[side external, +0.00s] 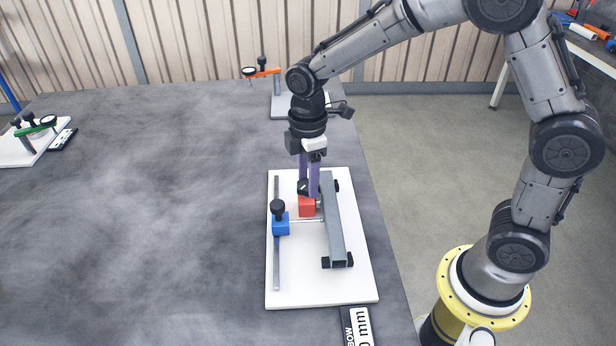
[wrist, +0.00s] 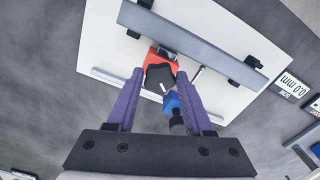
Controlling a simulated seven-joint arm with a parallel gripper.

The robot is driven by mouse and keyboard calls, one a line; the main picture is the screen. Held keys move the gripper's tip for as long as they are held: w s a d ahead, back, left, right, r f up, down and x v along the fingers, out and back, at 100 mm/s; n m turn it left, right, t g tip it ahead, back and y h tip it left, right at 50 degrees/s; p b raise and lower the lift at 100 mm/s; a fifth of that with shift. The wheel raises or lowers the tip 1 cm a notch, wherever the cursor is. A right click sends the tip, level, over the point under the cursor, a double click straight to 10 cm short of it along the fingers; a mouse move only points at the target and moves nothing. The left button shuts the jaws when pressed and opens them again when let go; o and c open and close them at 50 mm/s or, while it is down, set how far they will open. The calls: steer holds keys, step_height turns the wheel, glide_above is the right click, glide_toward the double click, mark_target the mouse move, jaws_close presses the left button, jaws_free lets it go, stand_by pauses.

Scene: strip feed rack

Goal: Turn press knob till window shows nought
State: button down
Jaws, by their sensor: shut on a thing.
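The press knob (wrist: 160,77) is black with a white mark and sits on a red block (side external: 307,207) on a white base plate (side external: 322,294). My gripper (side external: 309,186) comes down from above, its two purple fingers shut on the knob from either side. The fingers partly hide the knob in the side view. A blue block (side external: 280,224) with its own black knob (side external: 277,207) stands to the left on a thin rail. The display window (wrist: 291,82) appears to read 0.0 mm in the wrist view, small and turned. The side view cuts it off.
A grey beam (side external: 333,225) with black end clamps stands just right of the red block. A fixture with an orange arm (side external: 262,72) stands behind, and one with a green arm (side external: 35,127) at far left. The dark table's middle left is clear.

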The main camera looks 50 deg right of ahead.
steer(key=shift+w+r, duration=0.1)
steer(key=shift+c, duration=1.4)
jaws_free()
step_height(320, 180, up, 14)
